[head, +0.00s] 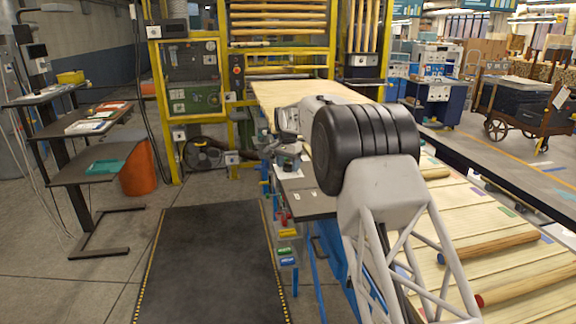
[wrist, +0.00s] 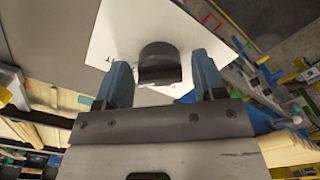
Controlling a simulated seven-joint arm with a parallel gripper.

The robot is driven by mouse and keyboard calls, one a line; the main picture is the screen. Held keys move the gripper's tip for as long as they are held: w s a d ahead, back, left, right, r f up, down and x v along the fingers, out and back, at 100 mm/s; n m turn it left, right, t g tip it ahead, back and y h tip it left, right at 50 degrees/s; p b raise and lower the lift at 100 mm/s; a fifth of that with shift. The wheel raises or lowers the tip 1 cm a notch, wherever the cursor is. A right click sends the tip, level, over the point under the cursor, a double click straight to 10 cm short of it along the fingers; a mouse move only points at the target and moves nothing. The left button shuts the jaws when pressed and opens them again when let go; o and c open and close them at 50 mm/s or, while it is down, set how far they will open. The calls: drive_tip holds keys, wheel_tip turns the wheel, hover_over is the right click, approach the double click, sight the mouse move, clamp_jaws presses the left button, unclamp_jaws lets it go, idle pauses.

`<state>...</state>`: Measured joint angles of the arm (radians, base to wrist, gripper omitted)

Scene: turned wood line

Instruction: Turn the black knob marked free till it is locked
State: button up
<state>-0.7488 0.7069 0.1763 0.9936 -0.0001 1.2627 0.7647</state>
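A black knob (wrist: 160,58) with a rounded top and a flat, straight-edged grip stands on a white plate (wrist: 112,38) in the wrist view. Small dark marks show on the plate near the fingers, too small to read. My gripper (wrist: 160,66) has its two blue fingers apart, one on each side of the knob. A gap shows between each finger and the knob, so it is open and not holding it. In the head view my arm covers much of the work area, and I cannot make out the knob there.
A long slatted wooden line (head: 285,94) runs under and past my arm, with turned wooden rods (head: 488,244) on it. A yellow frame (head: 186,110) stands behind. A dark floor mat (head: 215,265) lies clear at the left. Small coloured bins (head: 287,250) hang beside the line.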

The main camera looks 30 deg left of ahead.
drive_tip(key=shift+o, duration=0.3)
drive_tip(key=shift+r, duration=0.1)
drive_tip(key=shift+r, duration=3.75)
